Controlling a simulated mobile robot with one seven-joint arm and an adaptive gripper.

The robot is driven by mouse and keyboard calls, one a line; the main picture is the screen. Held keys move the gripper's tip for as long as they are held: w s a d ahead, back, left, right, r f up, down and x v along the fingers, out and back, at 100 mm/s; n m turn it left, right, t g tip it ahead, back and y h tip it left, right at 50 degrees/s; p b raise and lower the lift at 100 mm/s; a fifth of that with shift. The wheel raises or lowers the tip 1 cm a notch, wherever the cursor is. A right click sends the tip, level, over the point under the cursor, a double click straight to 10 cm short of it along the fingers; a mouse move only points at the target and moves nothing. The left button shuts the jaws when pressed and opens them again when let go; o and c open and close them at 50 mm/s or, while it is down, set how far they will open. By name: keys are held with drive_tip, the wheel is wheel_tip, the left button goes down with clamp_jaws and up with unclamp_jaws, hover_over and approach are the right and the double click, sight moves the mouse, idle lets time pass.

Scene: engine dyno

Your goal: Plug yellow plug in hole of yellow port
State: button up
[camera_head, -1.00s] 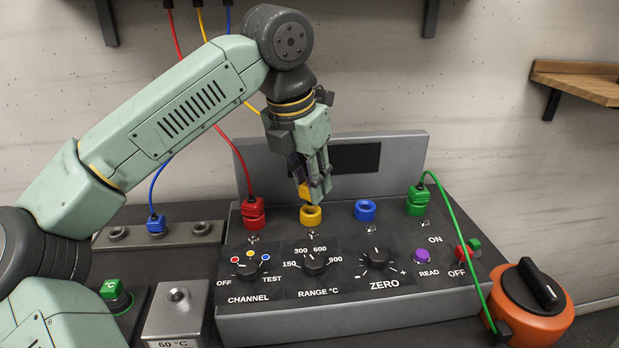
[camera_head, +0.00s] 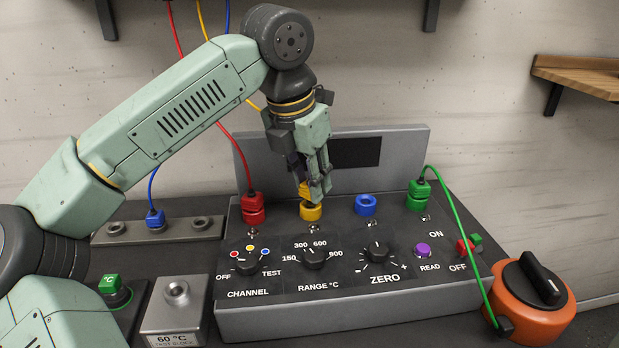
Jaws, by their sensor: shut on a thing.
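The yellow plug (camera_head: 305,190) is between the fingers of my gripper (camera_head: 318,196), which is shut on it and points down. The fingers hide much of the plug. The yellow port (camera_head: 311,211) is a round socket on the back row of the dark console, between the red and blue ports. The plug is directly over the port and its lower end appears to meet the port's top. The port's hole is hidden, so I cannot tell how deep the plug sits.
A red plug (camera_head: 252,202) stands in its port to the left. An empty blue port (camera_head: 366,204) and a green plug with cable (camera_head: 418,190) are to the right. The console's raised back panel (camera_head: 405,150) stands behind. A blue plug (camera_head: 155,218) sits on a grey strip at left.

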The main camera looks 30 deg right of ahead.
drive_tip(key=shift+f+b, duration=0.5)
drive_tip(key=shift+f, duration=0.2)
drive_tip(key=o, duration=1)
drive_tip(key=shift+r, duration=0.1)
drive_tip(key=shift+r+p, duration=2.9)
drive_tip(key=shift+r, duration=0.8)
drive_tip(key=shift+s+f, duration=0.1)
